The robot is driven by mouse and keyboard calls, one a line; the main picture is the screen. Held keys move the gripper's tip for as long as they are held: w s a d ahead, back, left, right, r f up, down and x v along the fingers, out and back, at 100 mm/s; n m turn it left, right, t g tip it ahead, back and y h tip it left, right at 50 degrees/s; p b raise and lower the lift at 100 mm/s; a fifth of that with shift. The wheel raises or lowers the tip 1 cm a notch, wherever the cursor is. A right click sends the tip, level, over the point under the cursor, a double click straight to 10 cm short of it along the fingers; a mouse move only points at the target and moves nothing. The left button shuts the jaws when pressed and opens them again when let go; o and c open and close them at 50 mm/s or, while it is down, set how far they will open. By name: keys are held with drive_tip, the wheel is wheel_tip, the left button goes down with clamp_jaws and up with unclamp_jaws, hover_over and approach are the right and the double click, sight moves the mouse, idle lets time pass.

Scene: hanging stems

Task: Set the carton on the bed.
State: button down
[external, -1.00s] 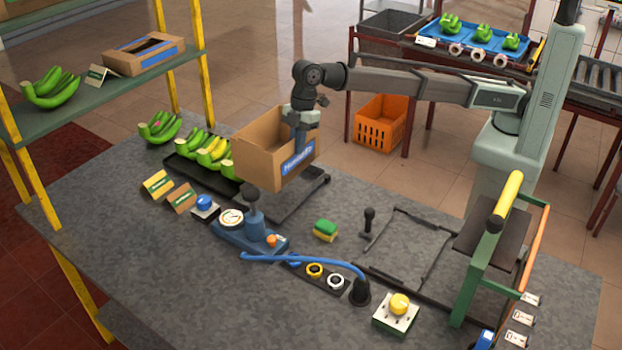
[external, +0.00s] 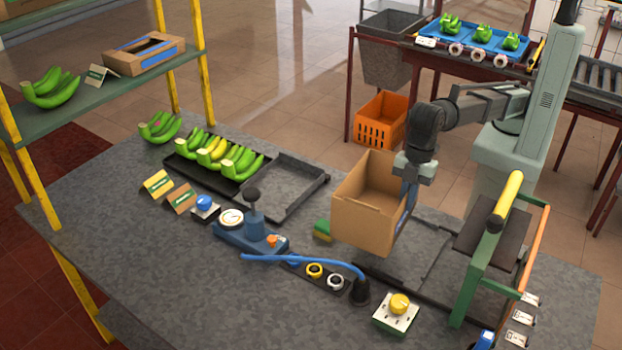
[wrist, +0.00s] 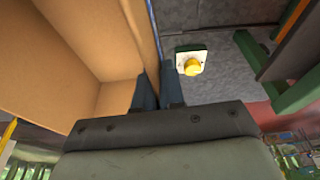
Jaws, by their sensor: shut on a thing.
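The open brown carton (external: 368,205) hangs upright from my gripper (external: 408,195), above the right half of the grey table. My gripper is shut on the carton's right wall; in the wrist view, one finger is inside and one outside that wall (wrist: 132,35). The carton looks empty in the part I see. A low dark-railed frame (external: 428,272), which looks like the bed, lies on the table below and to the right. The carton and my gripper hide part of it. The carton's height above the table is hard to tell.
A green stand (external: 468,285) with a yellow-ended bar rises right of the frame. A yellow button box (external: 397,313), a black post with a blue hose (external: 300,258) and a green-yellow sponge (external: 322,230) are nearby. Bananas lie in a black tray (external: 180,165) at left.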

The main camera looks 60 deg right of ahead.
drive_tip(key=s+d+f+m, duration=0.1)
drive_tip(key=s+d+f, duration=0.3)
drive_tip(key=s+f, duration=0.4)
drive_tip(key=shift+d+f, duration=0.2)
drive_tip(key=shift+f, duration=1.05)
idle(1.6)
drive_tip(key=c, duration=0.8)
unclamp_jaws()
drive_tip(key=shift+o, duration=0.2)
drive_tip(key=shift+r, duration=1.55)
drive_tip(key=shift+r, duration=1.95)
